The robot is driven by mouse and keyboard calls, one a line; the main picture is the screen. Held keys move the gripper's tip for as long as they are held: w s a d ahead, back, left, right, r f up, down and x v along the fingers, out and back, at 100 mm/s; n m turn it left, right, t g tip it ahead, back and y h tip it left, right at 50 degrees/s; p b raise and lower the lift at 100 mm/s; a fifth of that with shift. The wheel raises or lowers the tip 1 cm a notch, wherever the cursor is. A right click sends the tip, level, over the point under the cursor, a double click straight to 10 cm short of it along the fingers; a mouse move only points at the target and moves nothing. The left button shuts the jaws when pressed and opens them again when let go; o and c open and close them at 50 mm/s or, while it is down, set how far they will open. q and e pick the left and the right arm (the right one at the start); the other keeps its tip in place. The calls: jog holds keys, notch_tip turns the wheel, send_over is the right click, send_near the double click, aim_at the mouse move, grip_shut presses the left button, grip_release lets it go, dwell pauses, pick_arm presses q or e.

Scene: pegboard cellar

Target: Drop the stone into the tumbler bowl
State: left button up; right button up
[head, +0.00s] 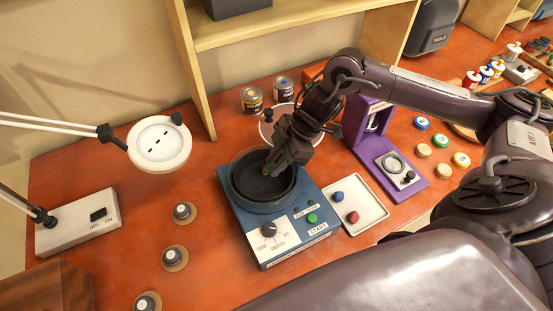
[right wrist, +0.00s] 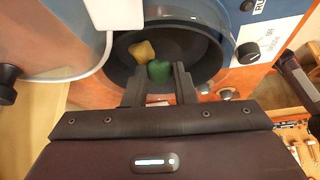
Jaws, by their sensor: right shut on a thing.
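The tumbler bowl (head: 240,190) is a round black bowl on a blue machine with a clear ring around it. It also shows in the right wrist view (right wrist: 196,60). My right gripper (head: 271,168) reaches down over the bowl's opening from the upper right. In the right wrist view its two fingers (right wrist: 159,82) are shut on a green stone (right wrist: 159,70), held at the bowl's mouth. A yellow stone (right wrist: 143,50) lies in the bowl beyond the green one. My left gripper is not in view.
A white tray (head: 369,221) with a blue stone (head: 337,197) and a red stone (head: 352,217) sits right of the machine. A purple stand (head: 409,191) is behind it. A magnifier lamp (head: 160,143) hangs at left. Cans (head: 252,100) stand behind the machine.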

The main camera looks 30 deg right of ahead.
jog(key=o, duration=1)
jog(key=shift+o, duration=0.2)
jog(key=b+v, duration=0.1)
jog(key=v, duration=0.5)
jog(key=shift+s+d+r+b, duration=0.1)
jog(key=shift+d+r+b, duration=0.15)
jog(key=shift+b, duration=0.15)
jog(key=shift+d+r, duration=0.25)
jog(key=shift+r, duration=0.3)
jog(key=shift+s+f, duration=0.1)
jog(key=shift+s, duration=0.1)
